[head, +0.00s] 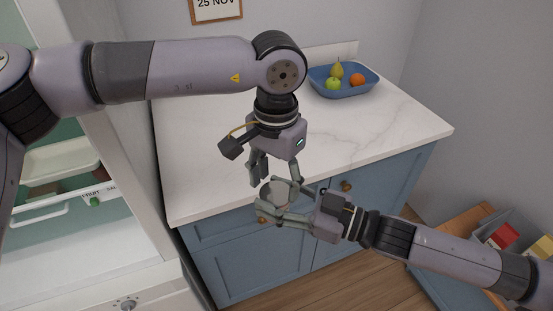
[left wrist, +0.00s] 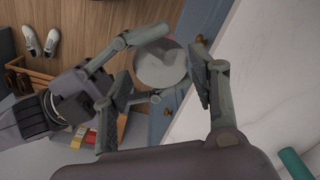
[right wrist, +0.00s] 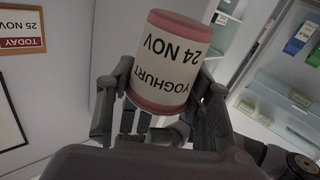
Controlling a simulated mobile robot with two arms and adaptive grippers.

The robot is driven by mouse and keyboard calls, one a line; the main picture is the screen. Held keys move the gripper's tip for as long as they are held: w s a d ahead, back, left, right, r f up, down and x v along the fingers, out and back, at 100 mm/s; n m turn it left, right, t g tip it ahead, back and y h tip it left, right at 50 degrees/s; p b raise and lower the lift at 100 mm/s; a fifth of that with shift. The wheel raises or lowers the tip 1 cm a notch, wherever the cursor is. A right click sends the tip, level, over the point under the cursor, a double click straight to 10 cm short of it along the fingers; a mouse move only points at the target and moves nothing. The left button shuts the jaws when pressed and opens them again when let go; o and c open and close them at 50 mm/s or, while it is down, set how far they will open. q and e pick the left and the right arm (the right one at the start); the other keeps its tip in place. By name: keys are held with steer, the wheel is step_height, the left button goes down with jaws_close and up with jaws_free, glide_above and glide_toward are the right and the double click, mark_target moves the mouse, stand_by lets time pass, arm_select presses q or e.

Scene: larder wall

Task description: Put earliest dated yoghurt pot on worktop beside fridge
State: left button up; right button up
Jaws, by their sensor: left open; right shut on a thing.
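A yoghurt pot (right wrist: 165,65) with a pink rim and base and a white label reading "YOGHURT 24 NOV" is in my right gripper (head: 268,203). In the head view the pot (head: 273,192) shows small and grey between the fingers, in front of the worktop's front edge. My left gripper (head: 276,182) is open above it, pointing down, its fingers on either side of the pot. In the left wrist view the pot's round grey end (left wrist: 160,64) lies between those fingers; contact cannot be told. The pale marble worktop (head: 400,125) stands beside the open fridge (head: 100,150).
A blue bowl of fruit (head: 343,88) stands at the worktop's back. A wall card (right wrist: 22,30) reads "TODAY 25 NOV". Blue cupboards (head: 375,210) are below. Shoes (left wrist: 40,38) lie on the wooden floor.

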mark_target(276, 193)
arm_select(q)
steer(key=shift+f, duration=2.75)
steer(key=c, duration=0.8)
steer(key=shift+c, duration=0.7)
arm_select(e)
steer(key=o, duration=1.4)
steer(key=shift+o, duration=0.2)
steer(key=shift+d, duration=0.1)
